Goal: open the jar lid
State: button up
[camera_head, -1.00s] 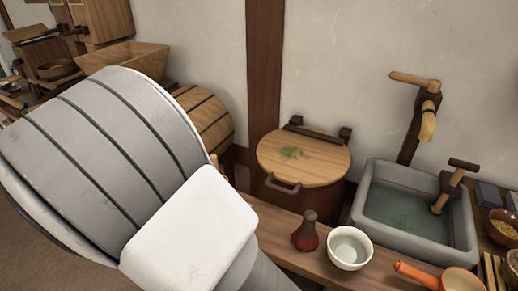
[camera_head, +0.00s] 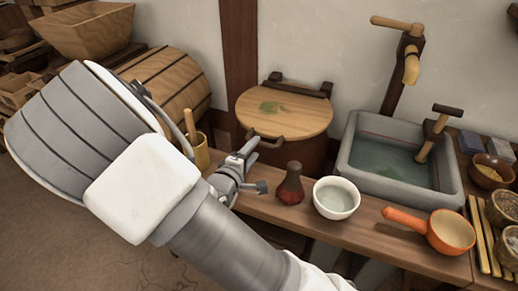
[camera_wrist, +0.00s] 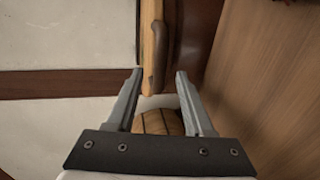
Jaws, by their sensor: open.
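The jar (camera_head: 303,152) is a large brown vessel with a round, light wooden lid (camera_head: 310,112). The lid lies flat and closed, with a green mark on top and dark hinge blocks at the wall side. A dark curved handle (camera_head: 268,141) sits at its front edge. My gripper (camera_head: 257,166) is open just in front of and below the handle. In the wrist view, the handle (camera_wrist: 160,58) and lid edge (camera_wrist: 147,45) appear between the two open fingertips (camera_wrist: 160,73). I cannot tell whether either finger touches the handle.
A dark red-brown flask (camera_head: 291,184), a white bowl (camera_head: 336,205) and an orange pan (camera_head: 450,231) stand on the wooden bench right of my gripper. A grey basin (camera_head: 350,160) with water is behind them. A barrel (camera_head: 185,85) lies left of the jar.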

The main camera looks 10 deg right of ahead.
aim_at(259, 144)
jog(key=shift+b+x, duration=0.55)
jog(key=shift+x, duration=1.65)
jog(key=shift+c, duration=0.3)
grip_shut()
